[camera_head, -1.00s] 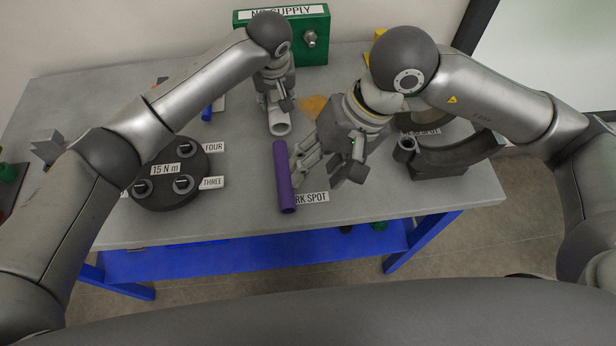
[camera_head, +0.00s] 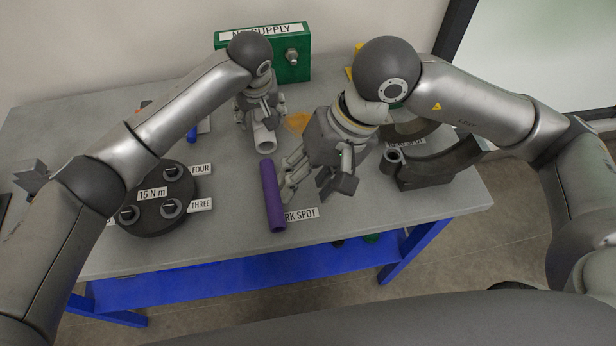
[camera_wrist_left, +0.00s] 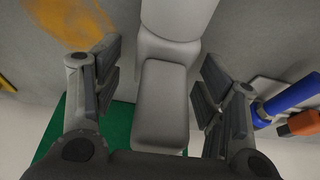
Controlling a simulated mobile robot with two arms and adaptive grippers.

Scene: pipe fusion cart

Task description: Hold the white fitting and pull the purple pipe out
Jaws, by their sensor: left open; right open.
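The white fitting (camera_head: 265,139) lies on the table with its round open end facing me. In the left wrist view the fitting (camera_wrist_left: 163,105) runs between the two spread fingers, with gaps on both sides. My left gripper (camera_head: 262,112) is open around it. The purple pipe (camera_head: 273,195) lies on the table in front of the fitting, roughly in line with it. A small gap shows between their ends. My right gripper (camera_head: 315,188) is open and empty, its fingers just to the right of the pipe; whether one touches it I cannot tell.
A black round block (camera_head: 155,215) marked 15 N m stands at the left. A dark curved clamp (camera_head: 440,160) stands at the right. A green supply box (camera_head: 290,68) is at the back. A spot label (camera_head: 302,214) lies beside the pipe.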

